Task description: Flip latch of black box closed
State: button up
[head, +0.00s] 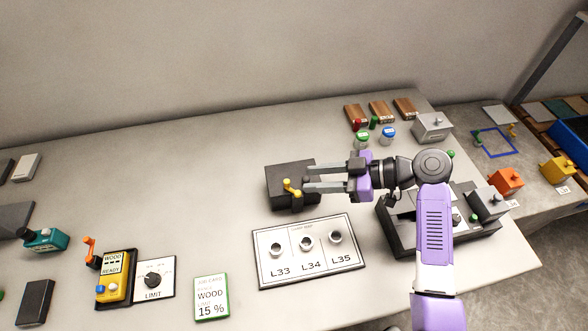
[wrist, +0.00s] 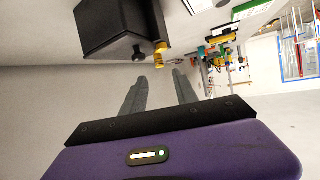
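The black box (head: 283,178) sits on the grey table, left of my gripper in the head view. Its yellow latch (head: 291,187) is on its front right side. In the wrist view the black box (wrist: 108,28) is at the upper left, with the yellow latch (wrist: 161,48) and a dark knob at its near end. My gripper (head: 308,176) is open, its two grey fingers pointing left with a gap between them. In the wrist view the fingers (wrist: 160,82) are apart and empty, with the latch beyond their tips. I cannot tell whether the fingers touch the box.
A white panel with L33, L34 and L35 holes (head: 308,250) lies in front of the box. A dark tray (head: 400,244) is under my arm at right. A yellow READY device (head: 114,280) and a green WOOD card (head: 211,297) are at front left.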

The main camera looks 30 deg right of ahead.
aim_at(288, 181)
jog(key=shift+p+x, duration=0.6)
jog(key=shift+x, duration=3.35)
grip_shut()
